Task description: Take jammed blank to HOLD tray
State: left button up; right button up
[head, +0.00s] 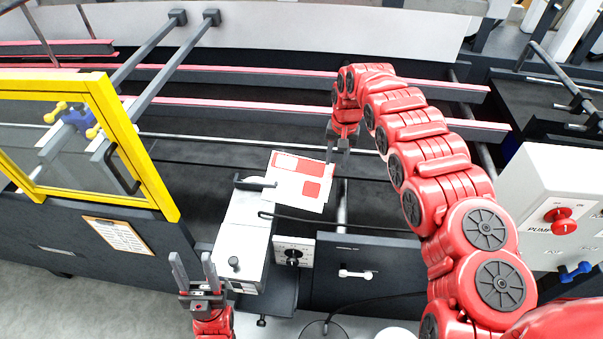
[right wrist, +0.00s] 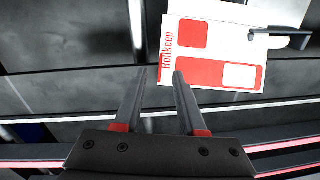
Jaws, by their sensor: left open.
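The blank (head: 298,181), a white card with red panels, lies tilted over the machine bed, at the end of a white box-like unit. It also shows at the upper right in the right wrist view (right wrist: 212,55). My right gripper (head: 338,158) is open at the blank's right edge. In the right wrist view, one fingertip of this gripper (right wrist: 160,74) overlaps the blank's edge; I cannot tell whether they touch. My left gripper (head: 192,268) is open and empty, left of the white unit and apart from the blank. I cannot identify a HOLD tray in either view.
The white unit (head: 243,236) has a dark bracket and a cable beside the blank. A yellow-framed guard (head: 150,160) stands at the left. A control box with a red button (head: 562,222) stands at the right. Red-edged rails (head: 240,105) cross behind.

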aim_at(334, 167)
jog(key=f, duration=0.1)
jog(key=f+p, duration=0.1)
jog(key=f, duration=0.1)
jog(key=shift+s+a+f, duration=0.1)
jog(key=shift+a, duration=0.2)
jog(key=shift+f+p, duration=0.35)
jog(key=shift+f, duration=0.5)
grip_shut()
